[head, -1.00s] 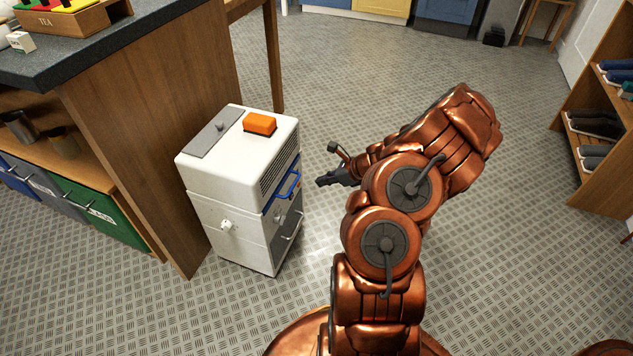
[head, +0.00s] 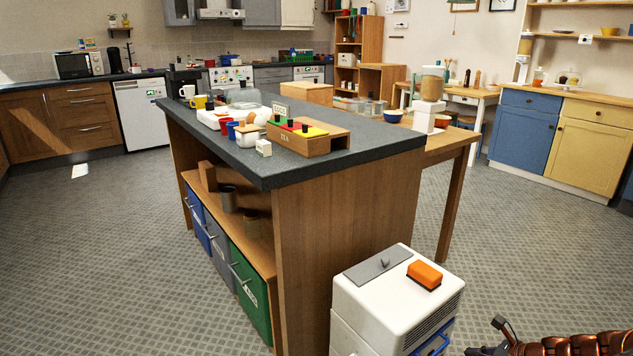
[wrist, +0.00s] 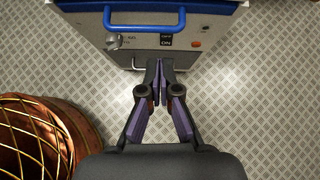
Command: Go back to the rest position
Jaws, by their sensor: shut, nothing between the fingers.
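My gripper (wrist: 160,84) is shut and empty in the wrist view, its fingertips together. It points at the front of a white cabinet (head: 385,310), where a blue handle (wrist: 145,18), a knob, a switch panel and an orange-red button show. The fingertips appear just below the grey panel (wrist: 190,42) in the picture; I cannot tell whether they touch it. In the head view only part of my copper arm and gripper shows at the bottom right edge, beside the cabinet. An orange block (head: 425,273) and a grey plate (head: 381,265) are on the cabinet's top.
A kitchen island (head: 400,148) with a dark top stands left of and behind the cabinet, with bins on its lower shelf. A wooden table (head: 455,148) adjoins it. Blue and yellow cupboards (head: 525,135) line the back right. The patterned floor (head: 540,240) at right is clear.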

